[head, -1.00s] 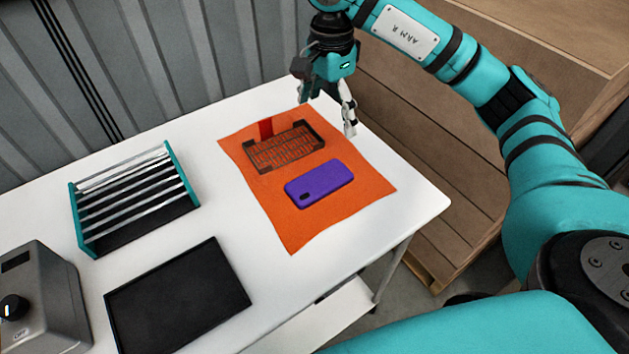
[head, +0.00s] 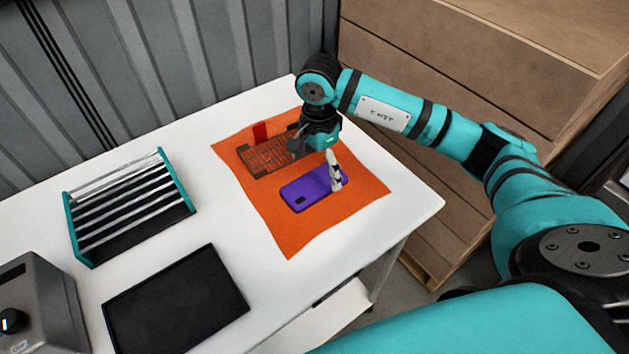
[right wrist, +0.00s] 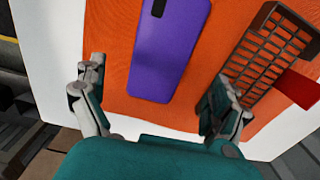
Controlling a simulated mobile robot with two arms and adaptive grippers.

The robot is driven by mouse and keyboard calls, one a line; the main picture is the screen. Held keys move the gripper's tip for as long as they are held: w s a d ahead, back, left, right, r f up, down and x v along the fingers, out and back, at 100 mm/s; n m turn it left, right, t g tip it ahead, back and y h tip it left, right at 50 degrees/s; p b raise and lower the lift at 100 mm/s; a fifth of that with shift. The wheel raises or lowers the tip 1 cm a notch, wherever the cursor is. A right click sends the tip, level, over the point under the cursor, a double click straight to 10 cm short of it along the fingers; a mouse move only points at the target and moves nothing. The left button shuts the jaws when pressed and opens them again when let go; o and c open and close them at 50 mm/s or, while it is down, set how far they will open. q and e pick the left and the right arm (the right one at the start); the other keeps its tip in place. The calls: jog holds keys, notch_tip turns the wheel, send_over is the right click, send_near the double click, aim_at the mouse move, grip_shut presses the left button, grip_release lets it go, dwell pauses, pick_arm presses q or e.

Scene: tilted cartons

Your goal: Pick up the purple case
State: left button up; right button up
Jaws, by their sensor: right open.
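The purple case (head: 305,192) lies flat on the orange cloth (head: 290,235) on the white table, with a dark camera cutout near one end. My right gripper (head: 322,172) is over the case's far right end and hides part of it. In the right wrist view the purple case (right wrist: 168,50) lies between the two spread fingers of my right gripper (right wrist: 160,98), ahead of them. The gripper is open and empty, and appears above the case. My left gripper is not in view.
A dark grid tray (head: 268,158) with a red piece (head: 260,132) lies beside the case on the cloth. A teal-ended rack (head: 130,210), a black tray (head: 175,300) and a grey device (head: 45,300) stand left. Wooden crates (head: 430,70) stand behind the table.

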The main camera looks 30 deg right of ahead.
aim_at(317, 181)
notch_tip(317, 181, down, 4)
jog(key=shift+s+a+f+p, duration=0.1)
jog(key=shift+a+p, duration=0.05)
jog(key=shift+p, duration=0.3)
jog(key=c, duration=1.2)
